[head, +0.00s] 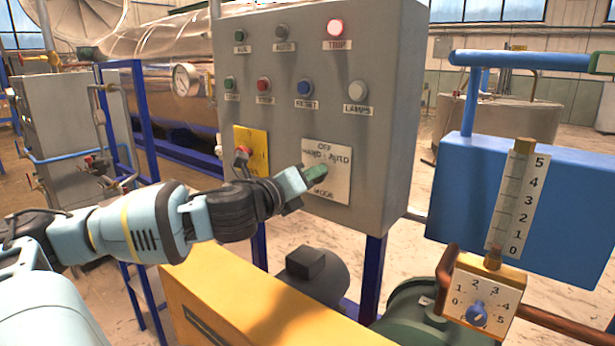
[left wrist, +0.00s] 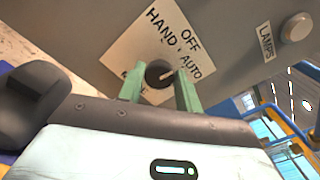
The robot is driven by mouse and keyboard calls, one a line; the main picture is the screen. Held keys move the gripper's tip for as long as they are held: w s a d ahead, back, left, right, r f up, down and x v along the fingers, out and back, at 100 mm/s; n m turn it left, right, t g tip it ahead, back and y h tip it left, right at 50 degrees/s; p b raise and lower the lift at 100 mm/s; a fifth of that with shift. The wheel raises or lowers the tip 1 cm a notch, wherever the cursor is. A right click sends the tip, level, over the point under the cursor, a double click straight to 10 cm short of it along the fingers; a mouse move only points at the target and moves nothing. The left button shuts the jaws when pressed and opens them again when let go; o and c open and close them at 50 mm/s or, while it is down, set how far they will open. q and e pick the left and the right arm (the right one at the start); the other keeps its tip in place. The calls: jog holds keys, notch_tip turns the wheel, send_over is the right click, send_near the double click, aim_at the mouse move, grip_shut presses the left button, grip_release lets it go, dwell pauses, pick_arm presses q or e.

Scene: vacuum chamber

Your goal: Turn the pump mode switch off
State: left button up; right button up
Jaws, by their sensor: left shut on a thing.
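The pump mode switch is a dark round knob (left wrist: 158,73) on a white plate marked OFF, HAND, AUTO and MODE. In the head view the plate (head: 340,190) sits low on the grey control panel, and my left gripper (head: 314,177) hides the knob. In the left wrist view my left gripper's green fingers (left wrist: 158,88) are shut on the knob, one on each side. A pale pointer line on the knob aims up and right, toward the OFF and AUTO side; its exact setting is hard to tell. My right gripper is out of view.
The grey panel (head: 390,100) carries buttons and lamps, including a lit TRIP lamp (head: 335,27) and the LAMPS button (head: 357,90). A yellow plate with a red-topped switch (head: 242,152) is left of the mode plate. Yellow machinery (head: 250,300) stands below; a blue tank (head: 570,200) is right.

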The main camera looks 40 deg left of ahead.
pick_arm(q)
jog(key=shift+n, duration=0.6)
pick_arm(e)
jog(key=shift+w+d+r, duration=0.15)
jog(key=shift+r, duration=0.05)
pick_arm(q)
jog(key=shift+f, duration=0.1)
jog(key=o, duration=0.9)
jog(key=shift+o, duration=0.2)
